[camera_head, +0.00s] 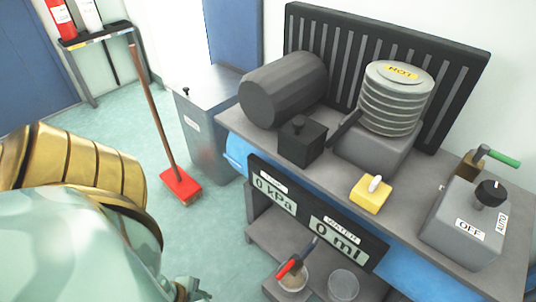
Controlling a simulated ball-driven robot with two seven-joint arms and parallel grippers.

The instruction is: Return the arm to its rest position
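My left arm comes in from the left, with gold ribbed and pale mint links filling the lower left of the head view. A small dark green and gold part of mine shows at the bottom edge, cut off by the frame. I cannot make out any gripper fingers there. My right arm and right gripper are not in view. No object is seen held.
A grey bench (401,225) on the right carries a dark cylinder (283,89), a ringed HOT stack (394,105), a yellow block (370,195) and a control box (464,228). Cups (343,285) stand on its lower shelf. A red-headed broom (180,186) leans left of a metal bin (206,128).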

